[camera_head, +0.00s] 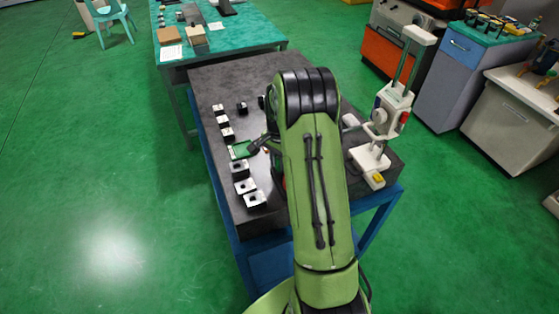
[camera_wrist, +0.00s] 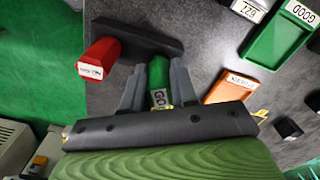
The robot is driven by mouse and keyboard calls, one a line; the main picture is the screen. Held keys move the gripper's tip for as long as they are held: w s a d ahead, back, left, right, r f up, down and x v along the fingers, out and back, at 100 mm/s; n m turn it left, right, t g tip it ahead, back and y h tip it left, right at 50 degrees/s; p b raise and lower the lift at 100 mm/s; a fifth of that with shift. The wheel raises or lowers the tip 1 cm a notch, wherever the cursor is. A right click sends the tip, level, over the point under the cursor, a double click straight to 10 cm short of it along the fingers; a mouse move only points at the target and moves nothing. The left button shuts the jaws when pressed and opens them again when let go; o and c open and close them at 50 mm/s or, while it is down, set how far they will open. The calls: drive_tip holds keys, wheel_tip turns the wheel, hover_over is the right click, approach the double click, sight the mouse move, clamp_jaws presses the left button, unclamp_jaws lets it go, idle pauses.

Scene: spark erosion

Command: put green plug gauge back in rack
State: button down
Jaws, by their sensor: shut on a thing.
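In the wrist view my gripper (camera_wrist: 158,70) is shut on the green plug gauge (camera_wrist: 159,78), which has a white label reading GO. A dark bar (camera_wrist: 140,38), apparently the rack, lies just beyond the fingertips. A red plug gauge (camera_wrist: 98,58) with a white label stands at its left part. The green gauge's far end overlaps the bar's near edge in the picture; I cannot tell whether it touches or enters it. In the head view my arm hides the gripper, the green gauge and the rack.
The grey table (camera_head: 225,85) holds a green tray (camera_head: 240,150), also in the wrist view (camera_wrist: 275,38), beside an orange tray (camera_wrist: 232,86). Several black blocks with pale tops (camera_head: 243,186) line the left edge. A tall white measuring stand (camera_head: 385,122) is at right.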

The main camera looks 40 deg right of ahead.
drive_tip(key=shift+f+b, duration=0.4)
drive_tip(key=shift+f, duration=0.15)
idle(0.4)
drive_tip(key=c, duration=0.8)
unclamp_jaws()
wheel_tip(320, 180, up, 16)
drive_tip(key=p, duration=0.1)
